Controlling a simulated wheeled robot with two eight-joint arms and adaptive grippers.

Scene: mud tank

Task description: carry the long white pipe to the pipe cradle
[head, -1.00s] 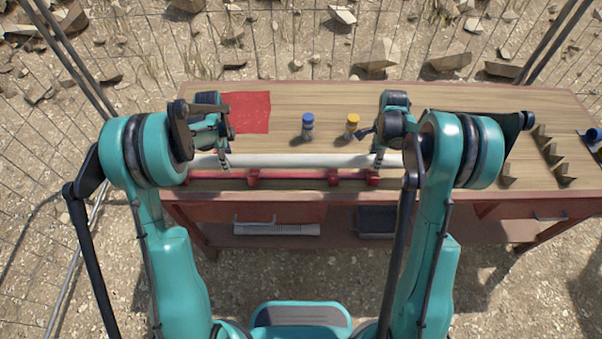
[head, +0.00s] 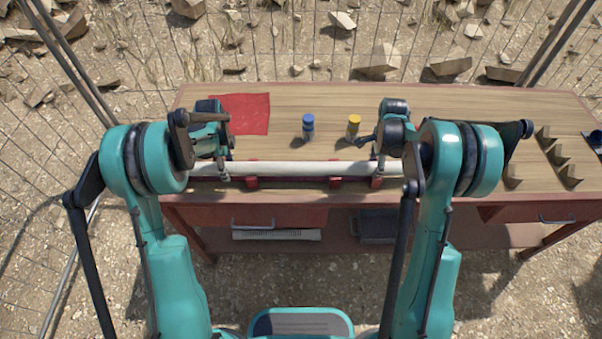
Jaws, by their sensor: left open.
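The long white pipe (head: 300,168) lies level, left to right, near the front of the table. It lies along the red pipe cradle (head: 335,183) and covers most of its rail. The cradle's red brackets show at the pipe's near edge, and the pipe appears to sit in them. My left gripper (head: 224,177) is open with its fingers at the pipe's left part. My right gripper (head: 378,180) has its fingers at the pipe's right part, but its jaws are too small to judge. My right arm hides the pipe's right end.
A blue-capped bottle (head: 308,127) and a yellow-capped bottle (head: 353,127) stand behind the pipe. A red cloth (head: 245,112) lies at the back left of the wooden table (head: 450,98). Several brown notched blocks (head: 556,155) stand at the right. Drawers are below the front edge.

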